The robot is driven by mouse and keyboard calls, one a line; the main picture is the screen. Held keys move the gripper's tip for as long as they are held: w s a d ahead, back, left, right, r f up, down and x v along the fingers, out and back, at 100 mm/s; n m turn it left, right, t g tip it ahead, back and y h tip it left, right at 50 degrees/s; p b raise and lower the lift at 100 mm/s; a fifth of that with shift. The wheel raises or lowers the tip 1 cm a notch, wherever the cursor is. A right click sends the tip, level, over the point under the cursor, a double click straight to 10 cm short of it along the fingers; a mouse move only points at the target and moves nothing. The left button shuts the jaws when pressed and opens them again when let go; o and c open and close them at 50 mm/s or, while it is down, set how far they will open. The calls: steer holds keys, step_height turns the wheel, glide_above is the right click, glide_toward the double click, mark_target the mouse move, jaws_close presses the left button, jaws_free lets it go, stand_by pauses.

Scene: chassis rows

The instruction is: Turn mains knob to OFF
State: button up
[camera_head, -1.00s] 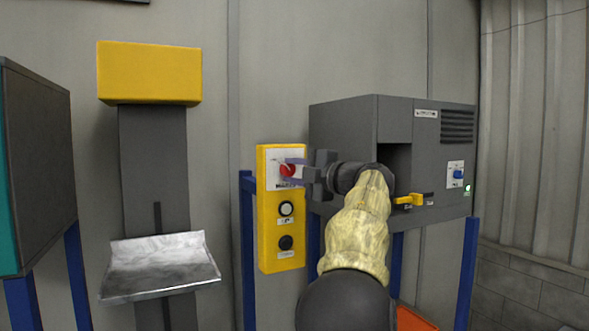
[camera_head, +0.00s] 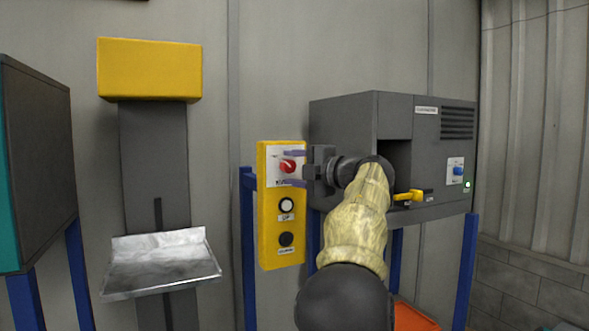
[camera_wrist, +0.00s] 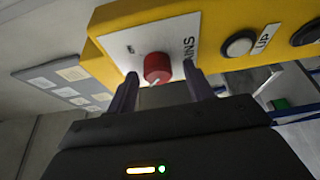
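The red mains knob (camera_head: 288,166) sits on a white plate at the top of the yellow control panel (camera_head: 267,222). It also shows in the wrist view (camera_wrist: 158,67), where a pale line on it points to the lower left and the lettering beside it is partly hidden by a finger. My gripper (camera_head: 294,168) is open, with one finger above the knob and one below it in the head view. In the wrist view my gripper (camera_wrist: 160,88) has a finger on each side of the knob, with visible gaps. I see no clear contact.
A white-ringed button (camera_head: 287,205) and a dark button (camera_head: 286,239) sit below the knob. A grey cabinet (camera_head: 343,121) with a yellow lever (camera_head: 410,196) and blue knob (camera_head: 458,171) stands right of the panel. A metal tray (camera_head: 160,263) is at left.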

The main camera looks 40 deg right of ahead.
steer(key=s+d+b, duration=0.2)
steer(key=s+b, duration=0.3)
steer(key=s, duration=1.2)
steer(key=shift+d, duration=0.4)
steer(key=shift+s, duration=0.1)
